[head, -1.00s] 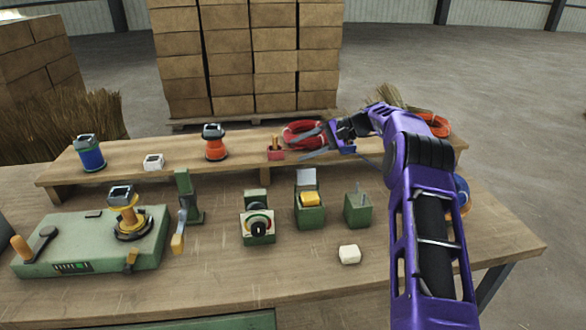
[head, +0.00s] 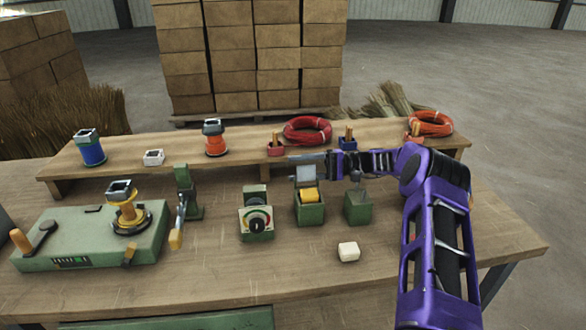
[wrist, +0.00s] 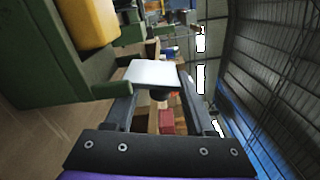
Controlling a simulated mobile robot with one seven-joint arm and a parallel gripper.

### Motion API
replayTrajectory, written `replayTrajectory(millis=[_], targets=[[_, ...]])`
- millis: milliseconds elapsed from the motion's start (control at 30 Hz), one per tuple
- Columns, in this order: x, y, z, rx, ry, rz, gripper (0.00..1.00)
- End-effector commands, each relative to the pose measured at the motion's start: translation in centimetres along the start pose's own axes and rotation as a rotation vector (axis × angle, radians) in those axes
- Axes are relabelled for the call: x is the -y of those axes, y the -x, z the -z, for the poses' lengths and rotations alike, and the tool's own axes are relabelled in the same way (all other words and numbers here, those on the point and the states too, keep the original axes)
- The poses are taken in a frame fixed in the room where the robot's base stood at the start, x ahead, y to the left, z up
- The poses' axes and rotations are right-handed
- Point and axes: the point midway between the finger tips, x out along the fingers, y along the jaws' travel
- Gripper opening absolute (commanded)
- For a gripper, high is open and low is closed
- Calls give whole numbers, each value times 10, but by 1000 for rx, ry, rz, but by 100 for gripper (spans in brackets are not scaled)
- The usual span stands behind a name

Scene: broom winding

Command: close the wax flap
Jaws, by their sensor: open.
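The wax box (head: 309,212) is a green block in the middle of the bench with yellow wax (head: 308,195) in its top. Its pale grey wax flap (head: 307,176) stands upright at the back of the box, so the box is open. My gripper (head: 306,159) reaches in from the right at the height of the flap's upper edge. In the wrist view my gripper (wrist: 158,84) is open, with the white flap (wrist: 153,72) at the fingertips. I cannot tell whether they touch. The yellow wax (wrist: 90,22) and green box wall (wrist: 42,50) show at upper left.
A green block (head: 358,207) stands right of the wax box, under my wrist. A dial box (head: 257,222) stands to its left. A white block (head: 348,251) lies in front. The raised shelf (head: 110,174) behind holds spools and red coils (head: 307,130).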

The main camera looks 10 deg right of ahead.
Motion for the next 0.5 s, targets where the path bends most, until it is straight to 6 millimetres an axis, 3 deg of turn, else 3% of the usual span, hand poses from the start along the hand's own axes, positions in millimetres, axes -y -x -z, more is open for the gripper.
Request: replayTrajectory(millis=[133,433,500], targets=[[0,-14,0,0,0,-1,55],[0,-16,0,-1,0,-1,55],[0,-16,0,-1,0,-1,44]])
